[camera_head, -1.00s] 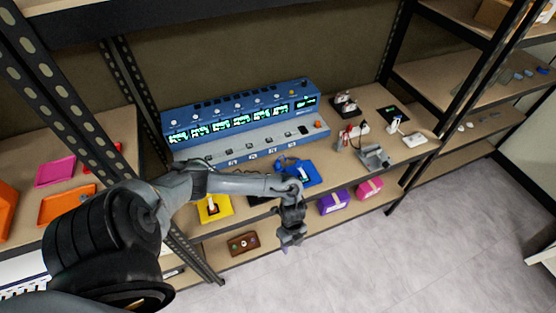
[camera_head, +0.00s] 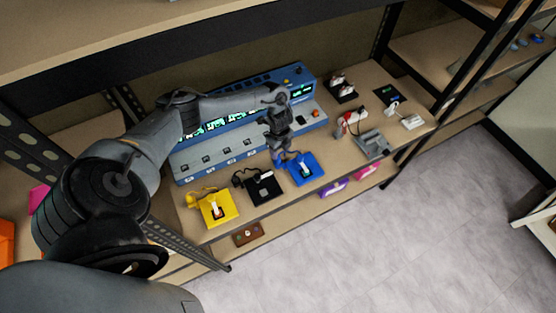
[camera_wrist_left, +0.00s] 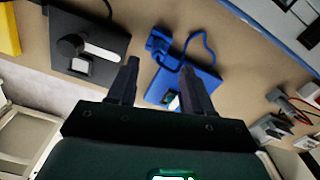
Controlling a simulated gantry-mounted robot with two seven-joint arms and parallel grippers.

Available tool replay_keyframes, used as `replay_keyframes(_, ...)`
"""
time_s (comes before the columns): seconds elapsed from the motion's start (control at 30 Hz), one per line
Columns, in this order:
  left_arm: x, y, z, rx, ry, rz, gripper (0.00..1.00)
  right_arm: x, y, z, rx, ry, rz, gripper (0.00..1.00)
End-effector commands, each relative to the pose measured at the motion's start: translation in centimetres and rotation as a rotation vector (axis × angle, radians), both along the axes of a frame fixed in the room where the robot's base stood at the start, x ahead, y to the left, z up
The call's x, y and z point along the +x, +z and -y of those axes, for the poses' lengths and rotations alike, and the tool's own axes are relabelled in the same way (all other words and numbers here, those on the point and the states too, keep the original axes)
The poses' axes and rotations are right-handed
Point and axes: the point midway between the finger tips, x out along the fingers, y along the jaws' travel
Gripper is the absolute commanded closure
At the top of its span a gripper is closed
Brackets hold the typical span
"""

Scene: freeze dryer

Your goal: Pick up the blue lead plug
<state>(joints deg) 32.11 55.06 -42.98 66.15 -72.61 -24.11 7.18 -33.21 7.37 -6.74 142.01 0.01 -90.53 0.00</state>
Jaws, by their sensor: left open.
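The blue lead plug (camera_wrist_left: 158,42) with its looped blue cable lies beside the blue box (camera_wrist_left: 207,82) in the left wrist view. In the head view the blue box (camera_head: 305,170) sits on the shelf in front of the blue-grey machine, and the plug beside it is largely hidden by my gripper. My left gripper (camera_head: 281,152) hangs above the plug. In the wrist view its two fingers (camera_wrist_left: 159,68) are apart and empty, with the plug seen just beyond and between the tips. My right gripper is not in view.
A black box (camera_head: 265,189) with a lead and a yellow box (camera_head: 219,208) stand left of the blue one. The machine (camera_head: 300,80) stands behind. A grey device (camera_head: 372,144) and other leads stand to the right. The shelf's front edge is close.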

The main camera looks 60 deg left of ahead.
Motion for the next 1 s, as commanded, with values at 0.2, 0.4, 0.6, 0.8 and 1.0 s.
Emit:
replay_keyframes(0.2, -0.1, -1.1, 0.0, 0.001, 0.001, 0.000, 0.50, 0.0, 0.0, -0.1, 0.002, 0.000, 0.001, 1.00)
replay_keyframes(0.4, -0.5, -3.5, 0.0, 0.000, 0.001, -0.003, 0.50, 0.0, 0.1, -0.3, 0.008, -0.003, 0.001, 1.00)
replay_keyframes(0.6, -0.4, -5.6, -0.1, 0.001, 0.001, 0.001, 0.50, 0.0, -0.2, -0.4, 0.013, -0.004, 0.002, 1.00)
replay_keyframes(0.8, -0.4, -5.9, -0.1, 0.002, -0.001, 0.001, 0.50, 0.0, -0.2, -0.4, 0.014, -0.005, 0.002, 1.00)
replay_keyframes(1.0, -0.4, -5.9, -0.1, 0.001, -0.001, 0.001, 0.63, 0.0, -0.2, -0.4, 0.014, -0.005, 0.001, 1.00)
